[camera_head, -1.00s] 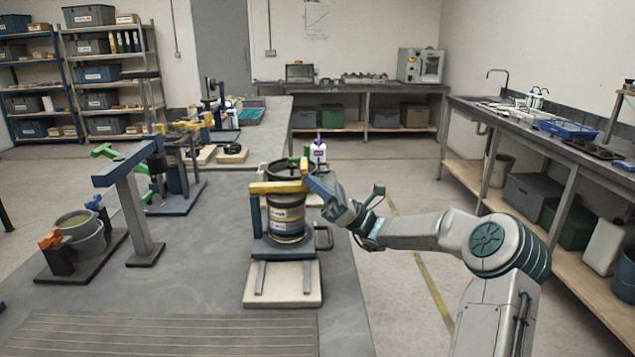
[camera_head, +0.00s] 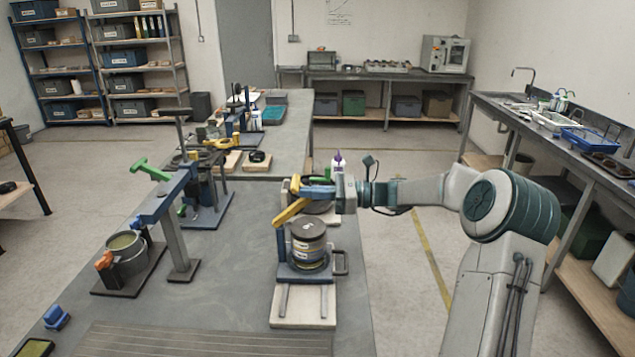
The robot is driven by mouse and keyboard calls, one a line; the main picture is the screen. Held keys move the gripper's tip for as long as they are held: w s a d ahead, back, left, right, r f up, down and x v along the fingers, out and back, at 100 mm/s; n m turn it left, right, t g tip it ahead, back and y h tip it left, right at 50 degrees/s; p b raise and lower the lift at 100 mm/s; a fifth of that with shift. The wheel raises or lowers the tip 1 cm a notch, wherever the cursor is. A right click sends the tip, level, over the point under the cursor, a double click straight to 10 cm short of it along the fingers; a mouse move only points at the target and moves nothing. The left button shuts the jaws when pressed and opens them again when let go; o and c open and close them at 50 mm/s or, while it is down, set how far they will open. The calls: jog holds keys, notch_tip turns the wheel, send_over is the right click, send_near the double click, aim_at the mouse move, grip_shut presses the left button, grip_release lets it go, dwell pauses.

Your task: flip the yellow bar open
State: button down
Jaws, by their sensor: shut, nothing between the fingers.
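The yellow bar (camera_head: 291,211) slants from the blue post (camera_head: 281,240) on the left of its stand, its right end higher in the picture. Below it stands a dark-lidded can (camera_head: 308,243) with a yellow and white label, its lid largely uncovered. My gripper (camera_head: 293,188) reaches in from the right, shut and empty, with its yellow-looking tip just above the bar's raised end in the picture. I cannot tell whether it touches the bar.
The can's stand has a pale base (camera_head: 303,306). A grey pot (camera_head: 126,252) and a blue-armed frame with a green handle (camera_head: 152,169) stand left. Clear bench top lies between the left frame and the can.

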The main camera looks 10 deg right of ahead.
jog(key=a+r+h+p, duration=0.2)
jog(key=a+p, duration=0.1)
jog(key=a+r+h+p, duration=0.1)
jog(key=shift+w+a+g+p, duration=0.15)
jog(key=shift+w+g+p, duration=0.15)
jog(key=shift+p, duration=0.05)
jog(key=r+p+x, duration=0.1)
jog(key=x, duration=0.7)
jog(key=shift+w+a, duration=0.25)
jog(key=shift+a, duration=0.25)
jog(key=shift+s+a, duration=0.1)
jog(key=shift+a, duration=0.05)
notch_tip(320, 180, up, 8)
jog(key=p, duration=0.6)
send_over(293, 185)
jog(key=a, duration=0.3)
jog(key=shift+w+d+h, duration=0.25)
jog(key=shift+w+h, duration=0.05)
